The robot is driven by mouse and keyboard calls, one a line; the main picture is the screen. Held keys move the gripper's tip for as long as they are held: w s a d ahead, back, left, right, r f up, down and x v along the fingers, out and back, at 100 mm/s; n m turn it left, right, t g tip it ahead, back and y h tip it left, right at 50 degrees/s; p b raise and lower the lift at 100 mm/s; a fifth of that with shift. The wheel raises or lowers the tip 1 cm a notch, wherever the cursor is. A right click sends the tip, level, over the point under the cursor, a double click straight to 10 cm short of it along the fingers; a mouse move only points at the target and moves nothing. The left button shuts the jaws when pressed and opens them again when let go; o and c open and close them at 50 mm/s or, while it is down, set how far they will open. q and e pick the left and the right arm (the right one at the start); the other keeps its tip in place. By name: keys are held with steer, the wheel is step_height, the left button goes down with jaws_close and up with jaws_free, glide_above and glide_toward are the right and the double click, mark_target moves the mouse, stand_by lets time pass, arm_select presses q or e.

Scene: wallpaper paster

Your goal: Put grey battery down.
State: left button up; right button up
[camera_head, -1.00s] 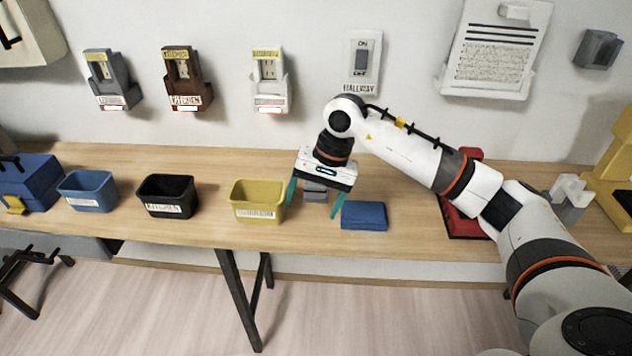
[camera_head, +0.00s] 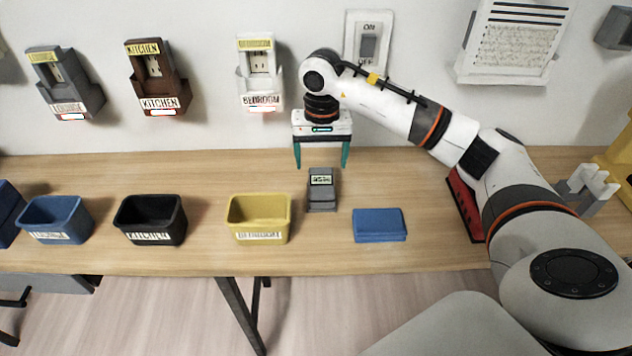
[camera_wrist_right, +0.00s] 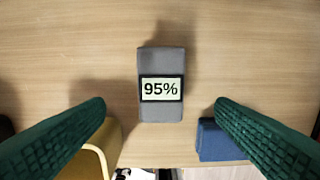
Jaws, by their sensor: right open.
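The grey battery (camera_head: 322,190) lies on the wooden table, between the yellow bin and the blue block. It also shows in the right wrist view (camera_wrist_right: 161,112), with a display reading 95%. My right gripper (camera_head: 321,163) is open and empty above and behind the battery, its green fingertips apart on either side. In the right wrist view the two fingers (camera_wrist_right: 160,112) touch nothing. My left gripper is not in view.
A yellow bin (camera_head: 259,220) stands left of the battery, with black (camera_head: 150,221) and blue (camera_head: 57,221) bins further left. A blue block (camera_head: 379,226) lies to the right. Labelled wall holders (camera_head: 260,75) and a switch (camera_head: 368,48) are behind. Bare table surrounds the battery.

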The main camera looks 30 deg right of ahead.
mark_target(322, 179)
steer(key=f, duration=0.3)
steer(key=shift+s+f, duration=0.25)
steer(key=shift+f, duration=0.15)
steer(key=shift+w+f, duration=0.2)
steer(key=shift+f, duration=0.4)
steer(key=f, duration=0.1)
steer(key=f+p, duration=0.1)
steer(key=f, duration=0.2)
steer(key=shift+w+d+f, duration=0.2)
steer(key=shift+w+f, duration=0.05)
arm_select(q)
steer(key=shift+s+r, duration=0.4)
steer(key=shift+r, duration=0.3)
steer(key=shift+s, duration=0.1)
arm_select(e)
steer(key=c, duration=0.6)
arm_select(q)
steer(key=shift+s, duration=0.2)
arm_select(e)
steer(key=c, duration=0.9)
